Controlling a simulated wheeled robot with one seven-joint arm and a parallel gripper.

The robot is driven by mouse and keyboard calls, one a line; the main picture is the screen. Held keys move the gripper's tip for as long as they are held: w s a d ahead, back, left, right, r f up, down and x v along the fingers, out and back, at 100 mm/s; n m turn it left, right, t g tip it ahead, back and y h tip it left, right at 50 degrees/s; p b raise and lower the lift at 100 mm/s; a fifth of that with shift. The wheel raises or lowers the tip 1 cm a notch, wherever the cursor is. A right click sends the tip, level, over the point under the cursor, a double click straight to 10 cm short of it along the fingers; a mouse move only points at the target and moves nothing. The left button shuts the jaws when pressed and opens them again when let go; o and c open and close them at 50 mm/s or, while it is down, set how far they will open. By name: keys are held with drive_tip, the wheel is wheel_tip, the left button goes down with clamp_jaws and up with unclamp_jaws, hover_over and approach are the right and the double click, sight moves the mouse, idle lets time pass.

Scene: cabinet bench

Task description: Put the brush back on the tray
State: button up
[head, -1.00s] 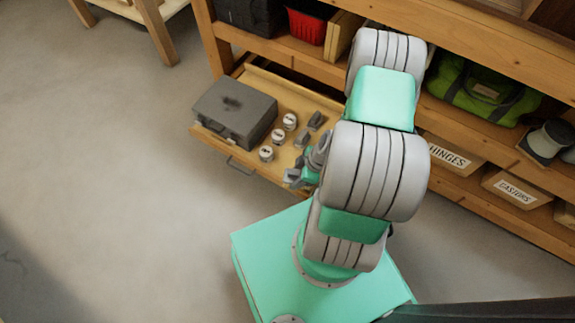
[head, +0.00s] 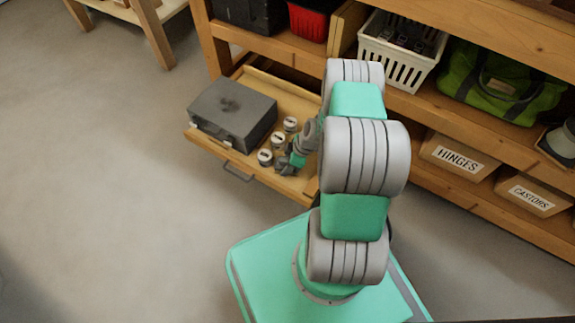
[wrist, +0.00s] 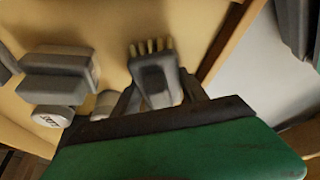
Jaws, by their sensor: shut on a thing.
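My gripper (head: 286,166) is low over the front right of the open wooden drawer (head: 265,183). In the wrist view its fingers (wrist: 157,98) are shut on a grey brush (wrist: 156,80), with pale bristles at its far end. Much of the brush is hidden by the gripper; I cannot tell whether it touches the drawer floor. I cannot make out a separate tray in either view.
A grey case (head: 232,114) fills the drawer's left part. Several small round tins (head: 278,140) stand beside it, close to my gripper. A grey block (wrist: 58,75) lies left of the brush. A white basket (head: 402,52) is on the shelf.

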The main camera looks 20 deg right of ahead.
drive_tip(key=shift+f, duration=0.15)
drive_tip(key=o, duration=1.2)
